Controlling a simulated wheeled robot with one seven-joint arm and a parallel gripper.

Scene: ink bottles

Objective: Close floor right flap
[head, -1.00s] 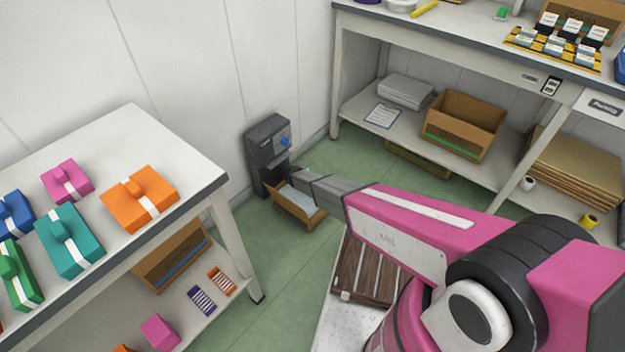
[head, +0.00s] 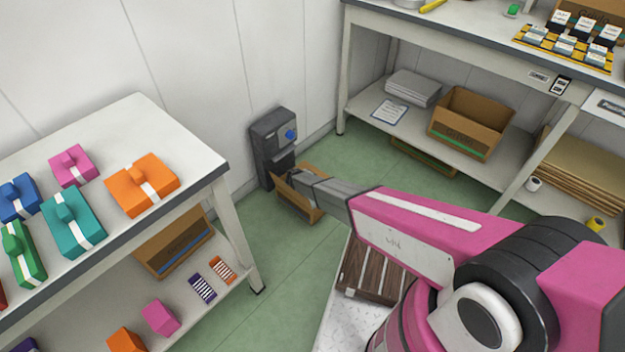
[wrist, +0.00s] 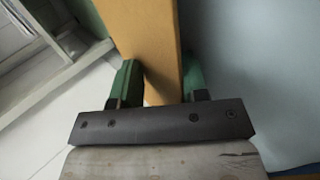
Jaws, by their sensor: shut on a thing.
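A small open cardboard box (head: 312,213) stands on the green floor in front of a dark grey machine. My arm reaches over it from the right, and its end hides much of the box's inside. In the wrist view my gripper (wrist: 160,85) has its two green fingers on either side of a tan cardboard flap (wrist: 150,40), shut on it. The flap runs up and away between the fingers. I cannot tell from the head view which of the box's flaps this is.
The dark grey machine (head: 272,145) with a blue knob stands against the wall. A table (head: 105,125) with colourful boxes is at left. A workbench (head: 455,45) is at right, with another cardboard box (head: 470,118) on its lower shelf.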

